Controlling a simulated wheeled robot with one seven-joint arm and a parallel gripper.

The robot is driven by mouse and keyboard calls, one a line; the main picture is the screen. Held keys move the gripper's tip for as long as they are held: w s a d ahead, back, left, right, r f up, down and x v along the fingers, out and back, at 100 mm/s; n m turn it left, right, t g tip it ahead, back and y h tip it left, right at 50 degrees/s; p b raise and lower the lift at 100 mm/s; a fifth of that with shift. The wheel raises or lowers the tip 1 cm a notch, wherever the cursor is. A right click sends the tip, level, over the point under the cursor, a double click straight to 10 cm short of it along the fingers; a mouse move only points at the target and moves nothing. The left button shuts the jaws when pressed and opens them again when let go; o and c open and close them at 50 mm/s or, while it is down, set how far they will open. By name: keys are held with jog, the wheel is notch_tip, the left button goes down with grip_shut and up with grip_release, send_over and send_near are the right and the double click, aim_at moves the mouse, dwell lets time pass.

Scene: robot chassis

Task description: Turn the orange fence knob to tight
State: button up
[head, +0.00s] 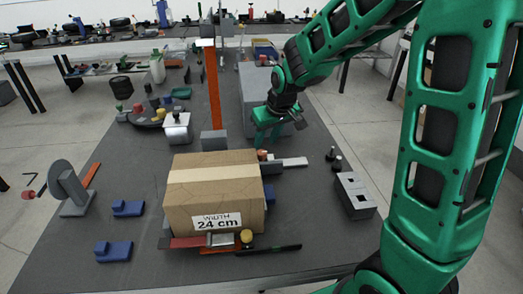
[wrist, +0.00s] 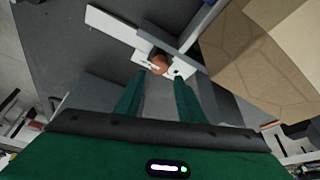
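The orange fence knob (wrist: 159,63) is a small brownish-orange round piece on a pale plate in the upper middle of the wrist view. It also shows in the head view (head: 262,154), just behind the cardboard box. My gripper (wrist: 160,80) is open and empty, with its two green fingers pointing toward the knob, one tip on either side of it in the picture. In the head view my gripper (head: 266,137) is above and behind the knob. I cannot tell how far the tips are from the knob. No tight marking is readable.
A cardboard box (head: 213,187) labelled "WIDTH 24 cm" stands right in front of the knob. A grey block with holes (head: 355,195) lies to the right, a tall orange post (head: 213,88) behind. Blue pieces (head: 128,208) lie left.

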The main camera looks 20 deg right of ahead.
aim_at(262, 152)
jog(key=shift+x, duration=3.15)
jog(key=c, duration=0.8)
